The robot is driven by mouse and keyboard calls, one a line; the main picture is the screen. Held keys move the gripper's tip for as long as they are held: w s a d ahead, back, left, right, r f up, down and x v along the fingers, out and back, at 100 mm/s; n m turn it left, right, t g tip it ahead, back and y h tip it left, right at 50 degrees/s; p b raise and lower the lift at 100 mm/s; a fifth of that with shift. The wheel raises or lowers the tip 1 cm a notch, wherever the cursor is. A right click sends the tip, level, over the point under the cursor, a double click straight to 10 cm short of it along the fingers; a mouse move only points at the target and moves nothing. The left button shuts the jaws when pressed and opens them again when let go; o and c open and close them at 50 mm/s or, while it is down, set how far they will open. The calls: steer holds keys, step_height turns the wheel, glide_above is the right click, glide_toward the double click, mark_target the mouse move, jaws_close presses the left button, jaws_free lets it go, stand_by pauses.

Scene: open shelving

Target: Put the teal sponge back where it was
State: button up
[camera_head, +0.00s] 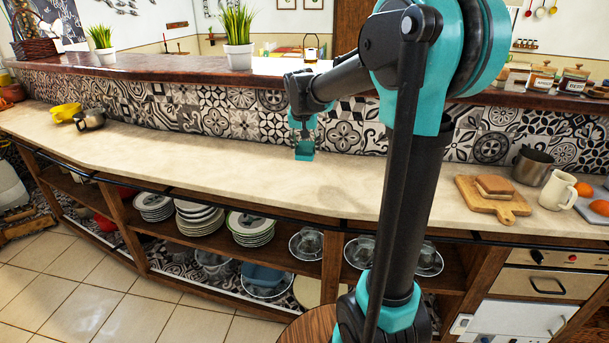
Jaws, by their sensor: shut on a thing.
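The teal sponge (304,153) hangs below my gripper (303,143), over the back part of the pale countertop (240,165). My gripper points down and is shut on the sponge. It is small in the view, and the fingers are hard to make out against the sponge. The sponge looks a little above the counter surface, though I cannot tell the exact gap. The patterned tile wall is behind it. No mark on the counter shows where the sponge was before.
The counter around the sponge is clear. A metal pot (532,166), a cutting board (493,199) with bread and a white jug (558,191) stand at the right. Stacked plates (199,219) fill the open shelf below.

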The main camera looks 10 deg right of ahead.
mark_target(305, 157)
step_height(305, 157, down, 11)
steer(key=shift+r, duration=0.15)
stand_by(0.4)
steer(key=o, duration=1.1)
steer(key=v, duration=1.1)
steer(key=shift+s+r, duration=0.15)
steer(key=shift+s+d+r, duration=0.1)
steer(key=shift+s, duration=0.15)
steer(key=s+d+f+n, duration=0.1)
steer(key=s+f, duration=0.5)
steer(key=s, duration=0.2)
steer(key=s+d+f+n+y, duration=0.1)
steer(key=s+d+f, duration=0.1)
steer(key=s+f, duration=0.4)
steer(key=s+d+f+n, duration=0.1)
steer(key=s+d+f, duration=0.1)
steer(key=s+f, duration=0.4)
steer(key=shift+s+d+n, duration=0.2)
steer(key=shift+s+n, duration=0.1)
steer(key=shift+s, duration=2.3)
